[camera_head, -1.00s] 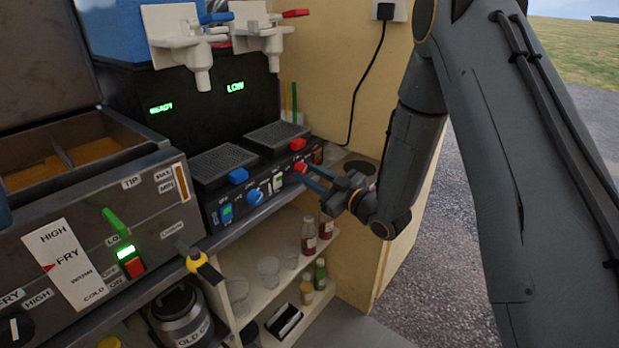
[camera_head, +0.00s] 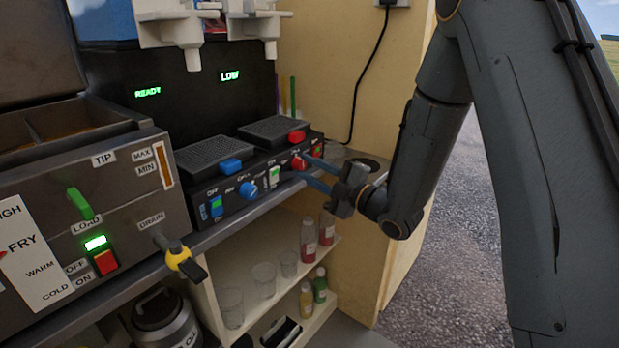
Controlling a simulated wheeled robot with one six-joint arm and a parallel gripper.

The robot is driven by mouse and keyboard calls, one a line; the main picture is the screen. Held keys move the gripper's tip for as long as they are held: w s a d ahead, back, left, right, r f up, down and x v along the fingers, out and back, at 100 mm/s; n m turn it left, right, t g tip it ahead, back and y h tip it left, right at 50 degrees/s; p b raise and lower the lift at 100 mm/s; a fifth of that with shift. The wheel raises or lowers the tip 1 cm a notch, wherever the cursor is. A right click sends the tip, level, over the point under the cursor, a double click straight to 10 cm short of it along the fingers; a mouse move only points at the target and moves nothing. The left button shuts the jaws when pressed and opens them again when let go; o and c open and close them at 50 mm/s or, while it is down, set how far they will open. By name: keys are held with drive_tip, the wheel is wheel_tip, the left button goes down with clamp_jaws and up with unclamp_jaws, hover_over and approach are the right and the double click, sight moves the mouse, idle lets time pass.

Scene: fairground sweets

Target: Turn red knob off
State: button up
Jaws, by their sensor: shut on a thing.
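The red knob (camera_head: 299,162) sits on the front panel of the black drinks machine (camera_head: 232,204), toward its right end. My gripper (camera_head: 306,170) reaches in from the right, with its blue fingers at the knob, one above and one below. The fingers are shut on the red knob. The small labels around the knob are too small to read, so I cannot tell its setting. A blue knob (camera_head: 249,190) is on the same panel to the left.
A fryer (camera_head: 120,205) with a green lever (camera_head: 80,203) and a yellow-ringed drain tap (camera_head: 179,260) stands at the left. Bottles (camera_head: 308,240) and glasses (camera_head: 264,277) stand on the shelf below. A cream side wall (camera_head: 330,70) rises behind my gripper.

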drive_tip(key=n+b, duration=0.2)
drive_tip(key=n, duration=0.1)
drive_tip(key=n+g+y+b, duration=0.1)
drive_tip(key=n+b, duration=0.2)
drive_tip(key=shift+w+d+f+b, duration=0.1)
drive_tip(key=shift+w+f+b, duration=0.05)
drive_tip(key=shift+b, duration=0.15)
drive_tip(key=n+b, duration=0.5)
drive_tip(key=shift+n+g, duration=0.3)
drive_tip(key=shift+r+n+b, duration=0.2)
drive_tip(key=shift+n+b, duration=0.1)
drive_tip(key=shift+b, duration=0.1)
drive_tip(key=o, duration=1.1)
drive_tip(key=shift+c, duration=0.2)
drive_tip(key=v, duration=0.7)
drive_tip(key=shift+d, duration=0.35)
drive_tip(key=shift+f, duration=0.1)
